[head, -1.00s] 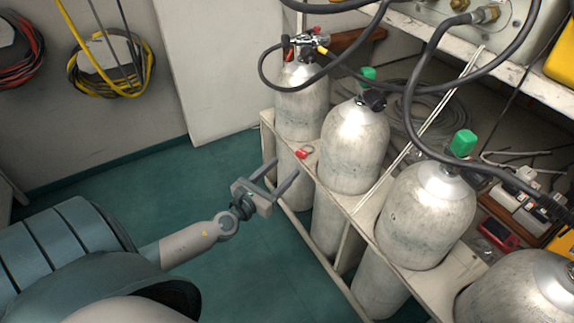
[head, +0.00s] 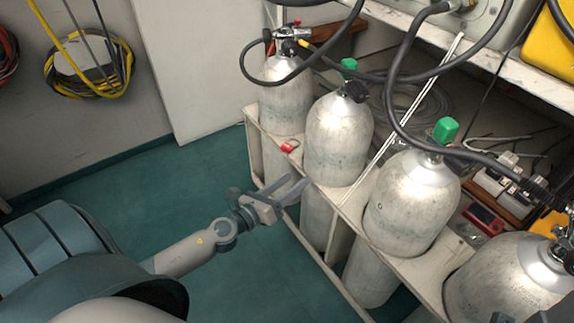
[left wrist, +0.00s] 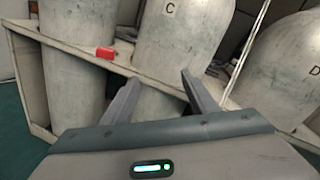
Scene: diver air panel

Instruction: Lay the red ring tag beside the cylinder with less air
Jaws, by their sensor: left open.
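The red ring tag (head: 289,146) lies on the pale rack ledge, between the farthest cylinder (head: 287,95) and cylinder C (head: 338,140). In the left wrist view the tag (left wrist: 105,52) is up and left of the fingers. My left gripper (head: 291,188) is open and empty, at the rack's front side near cylinder C. Cylinder D (head: 410,205) stands closer. No gauge reading is legible. My right gripper does not show clearly.
The rack's front rail (head: 325,262) runs along the cylinders. Another cylinder (head: 515,285) stands at the lower right. Black hoses (head: 395,105) hang over the cylinders. Green floor (head: 120,185) in front of the rack is clear. Yellow cable coils (head: 90,70) hang on the wall.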

